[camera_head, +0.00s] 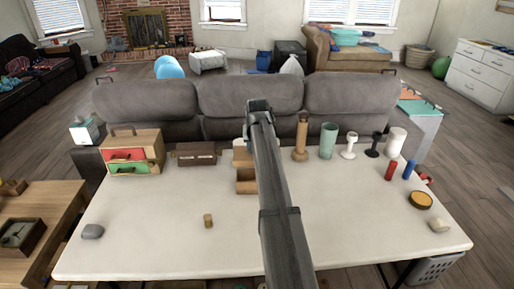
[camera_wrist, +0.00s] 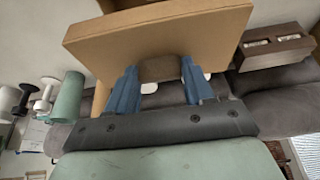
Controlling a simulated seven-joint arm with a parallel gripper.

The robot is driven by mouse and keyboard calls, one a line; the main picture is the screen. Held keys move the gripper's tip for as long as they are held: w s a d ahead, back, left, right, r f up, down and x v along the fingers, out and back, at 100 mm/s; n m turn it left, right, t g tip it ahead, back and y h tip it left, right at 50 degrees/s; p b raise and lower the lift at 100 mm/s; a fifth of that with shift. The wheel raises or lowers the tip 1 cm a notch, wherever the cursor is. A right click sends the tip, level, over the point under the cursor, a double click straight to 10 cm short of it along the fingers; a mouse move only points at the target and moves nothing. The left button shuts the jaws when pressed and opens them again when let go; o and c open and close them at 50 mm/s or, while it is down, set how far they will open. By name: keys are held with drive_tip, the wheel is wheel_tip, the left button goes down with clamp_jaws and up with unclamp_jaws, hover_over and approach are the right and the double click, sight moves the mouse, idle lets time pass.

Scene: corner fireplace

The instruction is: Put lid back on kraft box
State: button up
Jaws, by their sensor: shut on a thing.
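My gripper (camera_wrist: 156,85) has its two blue fingers shut on a brown knob (camera_wrist: 160,69) in the wrist view. The knob joins a broad tan slab, the lid (camera_wrist: 160,35), which fills the upper middle of that view. In the head view my arm covers the fingers and knob. An open brown box (camera_head: 246,187), which looks like the kraft box, stands on the white table, partly behind my arm. A tan piece with a pale top shows just behind it; I cannot tell whether it is the lid. Contact between lid and box is not visible.
A dark wooden chest (camera_head: 196,154) and a small drawer cabinet (camera_head: 133,153) stand left of the box. A wooden mill (camera_head: 301,138) and green cup (camera_head: 327,141) stand right. A small cork-like cylinder (camera_head: 208,221) is in front. The table's front middle is mostly clear.

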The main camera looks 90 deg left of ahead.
drive_tip(key=shift+f, duration=0.1)
idle(0.3)
drive_tip(key=shift+f, duration=3.3)
drive_tip(key=shift+f, duration=1.8)
drive_tip(key=o, duration=1.1)
drive_tip(key=v, duration=1.3)
drive_tip(key=shift+r, duration=0.4)
drive_tip(key=shift+w+d, duration=0.1)
